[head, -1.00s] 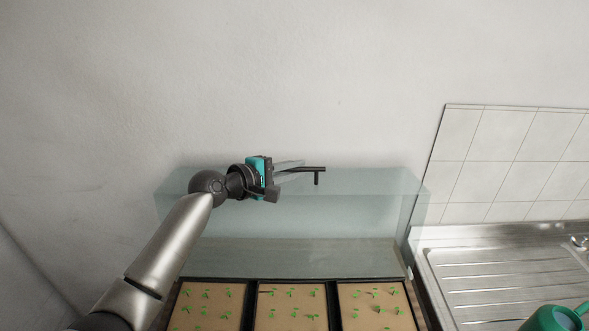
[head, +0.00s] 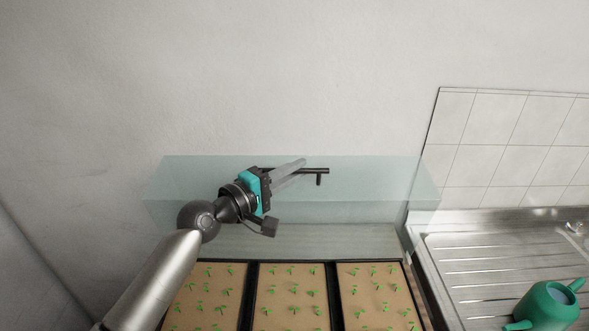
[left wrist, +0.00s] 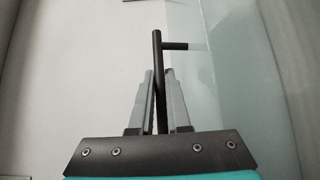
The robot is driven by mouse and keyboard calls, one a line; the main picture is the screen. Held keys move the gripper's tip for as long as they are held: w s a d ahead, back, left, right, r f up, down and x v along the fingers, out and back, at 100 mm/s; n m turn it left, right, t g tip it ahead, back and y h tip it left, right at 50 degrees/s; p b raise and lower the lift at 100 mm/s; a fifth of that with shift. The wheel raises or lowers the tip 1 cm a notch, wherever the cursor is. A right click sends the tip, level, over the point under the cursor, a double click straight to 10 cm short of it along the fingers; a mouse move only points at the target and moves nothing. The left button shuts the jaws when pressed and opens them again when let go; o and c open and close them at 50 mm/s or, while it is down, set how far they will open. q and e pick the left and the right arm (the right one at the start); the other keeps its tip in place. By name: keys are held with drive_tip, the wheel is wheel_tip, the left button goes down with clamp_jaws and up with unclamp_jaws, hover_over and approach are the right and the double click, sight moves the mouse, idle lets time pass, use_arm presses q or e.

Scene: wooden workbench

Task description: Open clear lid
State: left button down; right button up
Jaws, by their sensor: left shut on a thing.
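The clear lid (head: 385,183) is a pale blue-green see-through panel standing raised at the back of the bench, near the wall. It also shows in the left wrist view (left wrist: 196,85). A black bar handle (head: 318,171) sticks out from the lid. In the left wrist view the handle (left wrist: 157,48) runs up between the two grey fingers. My left gripper (head: 300,165), with a teal body, is shut on the handle. Part of the handle is hidden behind the fingers. My right gripper is not in view.
Three dark-framed trays of seedlings, left (head: 208,298), middle (head: 292,299) and right (head: 376,299), lie uncovered in front of the lid. A steel sink (head: 480,257) and a green watering can (head: 548,307) are at the right. The wall (head: 290,70) is close behind.

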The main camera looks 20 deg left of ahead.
use_arm(q)
drive_tip(key=shift+s, duration=0.1)
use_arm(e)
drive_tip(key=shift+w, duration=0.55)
use_arm(q)
drive_tip(key=c, duration=1.3)
unclamp_jaws()
drive_tip(key=o, duration=0.4)
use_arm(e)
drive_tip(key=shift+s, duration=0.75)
use_arm(q)
drive_tip(key=shift+b+v, duration=1.8)
drive_tip(key=shift+v, duration=5.75)
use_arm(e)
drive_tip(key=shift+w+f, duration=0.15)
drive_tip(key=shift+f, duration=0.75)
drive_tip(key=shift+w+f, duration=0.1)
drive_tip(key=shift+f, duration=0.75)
use_arm(q)
drive_tip(key=shift+r, duration=0.1)
